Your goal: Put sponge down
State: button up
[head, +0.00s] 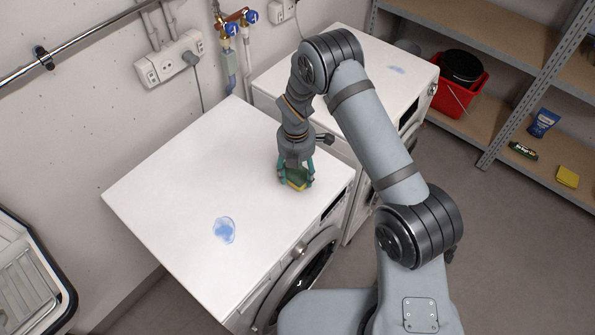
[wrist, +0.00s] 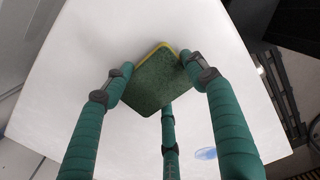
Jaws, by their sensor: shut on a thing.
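A sponge (head: 297,179), green on top with a yellow edge, is held between the fingers of my gripper (head: 296,176). In the wrist view the sponge (wrist: 158,80) sits between the teal fingers of my gripper (wrist: 155,82), its green scouring face toward the camera. The sponge is over the white top of the front washing machine (head: 170,185), near its right front edge. I cannot tell whether the sponge touches the top.
A blue stain (head: 223,230) marks the front machine's top, left of the gripper. The second machine (head: 385,72), behind, has a fainter blue mark. Metal shelving (head: 500,60) holds a red bucket (head: 461,88), a blue pouch (head: 543,122) and a yellow item (head: 567,177). Most of the front top is clear.

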aim_at(297, 174)
jog(key=shift+f, duration=0.5)
jog(key=o, duration=1.1)
jog(key=shift+f, duration=0.1)
notch_tip(297, 174, up, 12)
jog(key=b, duration=0.3)
jog(key=shift+s+a, duration=0.1)
jog(key=shift+s, duration=0.05)
